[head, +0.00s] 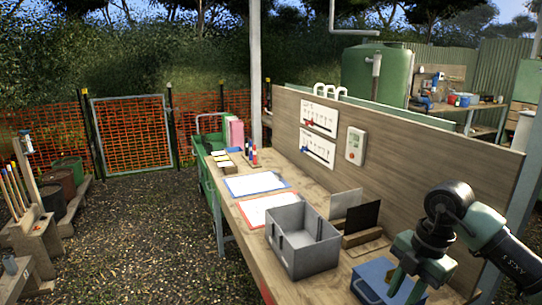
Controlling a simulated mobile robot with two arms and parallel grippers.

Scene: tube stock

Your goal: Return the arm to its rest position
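My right arm comes in from the right edge, over the near right end of the wooden workbench (247,218). Its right gripper (404,290) points down beside and over the blue box (371,284). The two green fingers look spread apart, with nothing seen between them, though the tips are close to the bottom edge of the picture. My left gripper and arm are not in view.
An empty-looking grey bin (301,251) stands on the bench left of the blue box. Black and light panels stand in a wooden holder (362,237) behind. Blue-edged (255,185) and red-edged (268,208) sheets lie further back. A wooden backboard (420,160) bounds the bench's right side.

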